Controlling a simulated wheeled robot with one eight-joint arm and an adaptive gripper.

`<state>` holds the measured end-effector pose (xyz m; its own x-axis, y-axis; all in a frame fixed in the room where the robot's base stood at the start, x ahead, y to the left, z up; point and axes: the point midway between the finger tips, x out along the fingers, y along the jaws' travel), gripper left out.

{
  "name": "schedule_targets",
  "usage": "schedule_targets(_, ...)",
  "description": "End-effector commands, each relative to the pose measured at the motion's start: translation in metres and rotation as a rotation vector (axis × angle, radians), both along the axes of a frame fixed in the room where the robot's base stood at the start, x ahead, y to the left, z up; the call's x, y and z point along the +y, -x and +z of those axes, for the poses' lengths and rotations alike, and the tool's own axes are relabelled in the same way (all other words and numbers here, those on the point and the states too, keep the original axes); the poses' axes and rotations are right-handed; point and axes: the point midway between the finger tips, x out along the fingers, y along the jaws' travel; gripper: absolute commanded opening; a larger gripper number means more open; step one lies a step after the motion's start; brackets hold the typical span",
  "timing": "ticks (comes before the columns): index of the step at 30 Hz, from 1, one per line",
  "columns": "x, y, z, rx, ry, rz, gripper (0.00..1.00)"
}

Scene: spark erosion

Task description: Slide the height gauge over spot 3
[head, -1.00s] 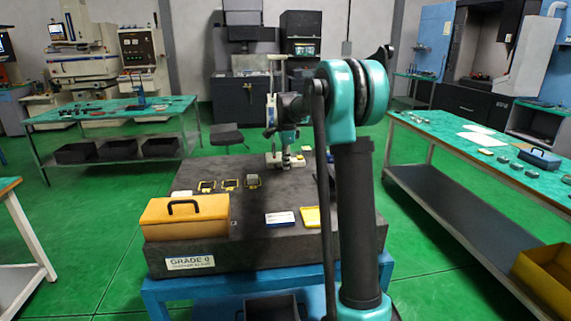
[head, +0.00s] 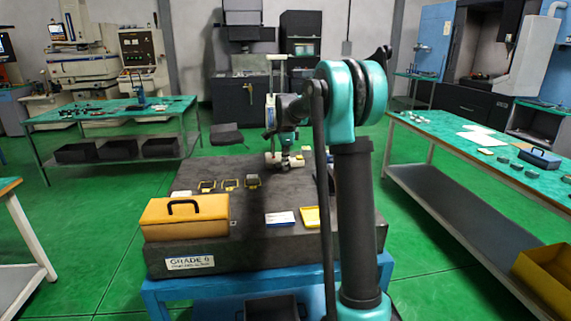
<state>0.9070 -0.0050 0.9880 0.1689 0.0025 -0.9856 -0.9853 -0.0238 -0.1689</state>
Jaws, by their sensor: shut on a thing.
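The height gauge (head: 271,112), a tall pale column with a light base, stands upright near the back edge of the dark granite plate (head: 205,254). My gripper (head: 284,160) is low at its base, shut on the gauge; my arm hides part of the base and the fingertips are small. Three yellow-edged squares lie in a row on the plate, left of and nearer than the gauge: a left one (head: 207,186), a middle one (head: 230,184) and a right one (head: 252,182). The right one looks filled with grey. I cannot read any spot numbers.
A yellow case (head: 185,220) with a black handle sits at the plate's front left. A blue-and-white card (head: 280,219) and a yellow item (head: 310,217) lie at the front, near my arm. The plate between the squares and the card is clear.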

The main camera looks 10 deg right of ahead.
Motion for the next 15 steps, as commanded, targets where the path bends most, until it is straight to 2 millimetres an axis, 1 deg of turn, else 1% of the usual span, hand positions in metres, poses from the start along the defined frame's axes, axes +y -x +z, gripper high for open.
schedule_targets(1, 0.012, 0.0, 0.0, -0.001, -0.003, 0.005, 0.0)
schedule_targets(6, 0.052, 0.0, 0.0, -0.001, -0.005, 0.007, 0.0)
schedule_targets(9, 0.071, 0.0, 0.0, -0.001, -0.004, 0.006, 0.0)
schedule_targets(12, 0.082, 0.0, 0.001, -0.001, -0.003, 0.006, 0.0)
schedule_targets(15, 0.084, 0.0, 0.001, -0.001, -0.003, 0.002, 0.0)
